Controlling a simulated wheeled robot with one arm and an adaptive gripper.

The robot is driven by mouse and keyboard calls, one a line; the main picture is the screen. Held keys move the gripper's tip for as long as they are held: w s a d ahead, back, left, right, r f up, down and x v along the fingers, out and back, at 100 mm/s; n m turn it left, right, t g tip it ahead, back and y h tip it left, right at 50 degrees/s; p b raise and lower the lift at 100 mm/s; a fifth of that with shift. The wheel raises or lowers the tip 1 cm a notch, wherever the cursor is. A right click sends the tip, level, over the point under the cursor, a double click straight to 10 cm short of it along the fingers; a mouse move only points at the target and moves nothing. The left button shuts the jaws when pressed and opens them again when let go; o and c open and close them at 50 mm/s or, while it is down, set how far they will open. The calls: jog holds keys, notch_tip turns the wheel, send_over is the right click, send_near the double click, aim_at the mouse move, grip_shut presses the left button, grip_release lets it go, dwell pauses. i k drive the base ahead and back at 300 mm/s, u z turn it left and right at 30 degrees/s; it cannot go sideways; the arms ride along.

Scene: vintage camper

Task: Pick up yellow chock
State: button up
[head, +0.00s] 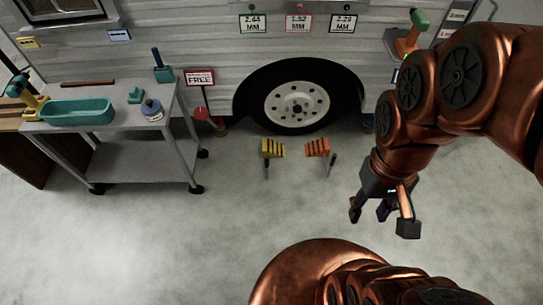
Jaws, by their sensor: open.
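The yellow chock (273,148) sits on the concrete floor in front of the camper wheel, left of the orange chock. It has a ridged top and a dark handle-like part pointing toward me. An orange chock (317,148) of similar shape lies just to its right, apart from it. My gripper (381,219) is open and empty, pointing down. In the picture it is to the right of and below both chocks, apart from them. Its height above the floor is hard to tell.
A grey cart (120,149) with a teal tray (77,112) and small tools stands at the left. The wheel (297,105) and camper wall (190,50) close off the back. The floor before the chocks is clear.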

aim_at(270, 148)
jog(key=k, duration=1)
jog(key=u, duration=0.75)
jog(key=i, duration=0.7)
jog(key=u, duration=0.7)
jog(key=i, duration=0.85)
jog(key=z, duration=0.65)
jog(key=i, duration=0.8)
jog(key=z, duration=0.65)
